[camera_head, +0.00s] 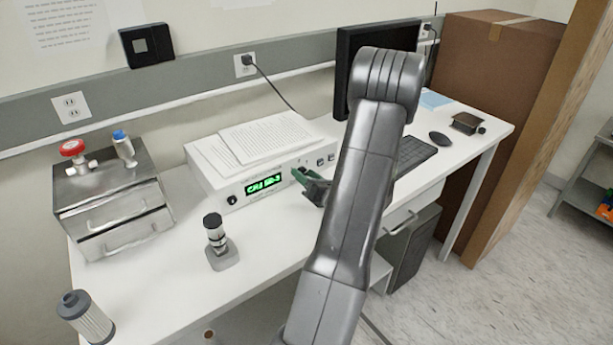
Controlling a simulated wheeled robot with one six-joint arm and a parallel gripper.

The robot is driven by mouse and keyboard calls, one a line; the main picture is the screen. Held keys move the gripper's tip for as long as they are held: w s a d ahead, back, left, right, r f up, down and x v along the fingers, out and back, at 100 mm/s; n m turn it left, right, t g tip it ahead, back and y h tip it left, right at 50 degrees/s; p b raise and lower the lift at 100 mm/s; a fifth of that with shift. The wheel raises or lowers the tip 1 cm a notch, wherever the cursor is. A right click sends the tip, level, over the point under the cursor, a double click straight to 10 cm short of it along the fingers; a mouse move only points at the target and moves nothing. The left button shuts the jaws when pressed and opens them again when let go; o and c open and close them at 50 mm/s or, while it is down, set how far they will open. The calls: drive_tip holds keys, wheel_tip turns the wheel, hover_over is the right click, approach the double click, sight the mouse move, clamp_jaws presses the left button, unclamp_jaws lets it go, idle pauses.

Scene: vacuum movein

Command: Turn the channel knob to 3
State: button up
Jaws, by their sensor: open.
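A white controller box (214,178) stands on the white bench, with papers on top. Its front has a lit green display (264,185); the text seems to begin with "CH" and the rest is too small to read surely. A small black knob (232,200) sits left of the display.
A metal drawer unit (112,200) with two valves stands at left, a filter cartridge (85,317) at the front left. A monitor (347,70), keyboard (414,154) and mouse (439,139) are at right.

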drive_tip(key=b+v, duration=0.2)
drive_tip(key=v, duration=1.1)
drive_tip(key=shift+s+d+b, duration=0.2)
drive_tip(key=shift+s+b, duration=0.05)
drive_tip(key=shift+b, duration=0.15)
drive_tip(key=shift+w+a, duration=0.1)
drive_tip(key=p+x, duration=0.3)
drive_tip(key=x, duration=1)
drive_tip(key=shift+w+a, duration=0.2)
drive_tip(key=shift+w, duration=0.05)
